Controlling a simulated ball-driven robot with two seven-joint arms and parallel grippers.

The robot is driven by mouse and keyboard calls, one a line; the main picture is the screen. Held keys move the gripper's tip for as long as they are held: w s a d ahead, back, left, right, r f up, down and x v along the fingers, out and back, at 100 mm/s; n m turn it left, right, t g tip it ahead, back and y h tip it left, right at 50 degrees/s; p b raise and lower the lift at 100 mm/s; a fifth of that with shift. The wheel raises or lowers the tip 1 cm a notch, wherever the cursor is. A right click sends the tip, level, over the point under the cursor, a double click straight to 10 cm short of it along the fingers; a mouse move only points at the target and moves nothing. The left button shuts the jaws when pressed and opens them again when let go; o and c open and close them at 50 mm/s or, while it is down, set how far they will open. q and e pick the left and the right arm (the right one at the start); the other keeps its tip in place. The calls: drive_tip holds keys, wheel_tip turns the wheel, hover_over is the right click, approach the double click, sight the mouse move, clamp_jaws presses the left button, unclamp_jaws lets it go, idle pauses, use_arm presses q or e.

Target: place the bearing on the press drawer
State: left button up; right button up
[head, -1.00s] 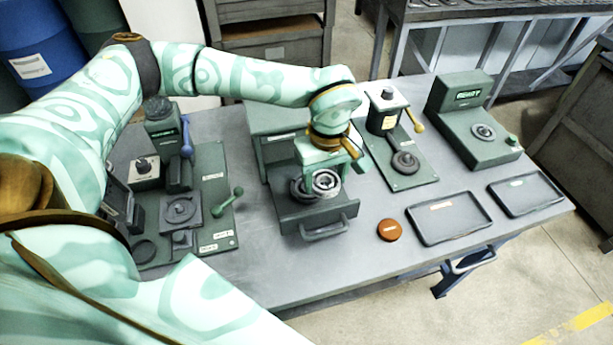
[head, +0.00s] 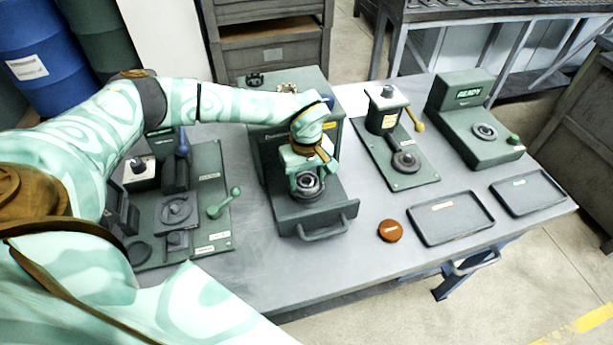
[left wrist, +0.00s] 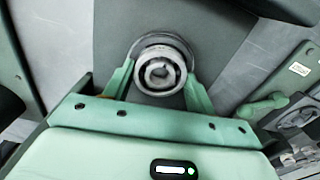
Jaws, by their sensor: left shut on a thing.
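The bearing (head: 309,184) is a dark and silvery ring at the press drawer (head: 336,209). The drawer is a dark green tray with a front handle, pulled out of the press (head: 262,142). My left gripper (head: 309,177) points down over the drawer and is shut on the bearing. In the left wrist view the bearing (left wrist: 160,70) sits between the two green fingers, with a round rim behind it on the drawer. I cannot tell whether the bearing touches the drawer. My right gripper is not in view.
A fixture plate with levers (head: 213,195) stands left of the press. To the right are a lever station (head: 402,172), a green machine reading READY (head: 470,140) and two black trays (head: 451,235). The table front is clear.

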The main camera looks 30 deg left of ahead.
use_arm(q)
drive_tip(key=shift+f, duration=0.15)
drive_tip(key=o, duration=1.2)
drive_tip(key=shift+o, duration=0.2)
wheel_tip(320, 180, up, 12)
drive_tip(key=p, duration=0.1)
drive_tip(key=shift+r+p, duration=0.25)
drive_tip(key=shift+p, duration=0.1)
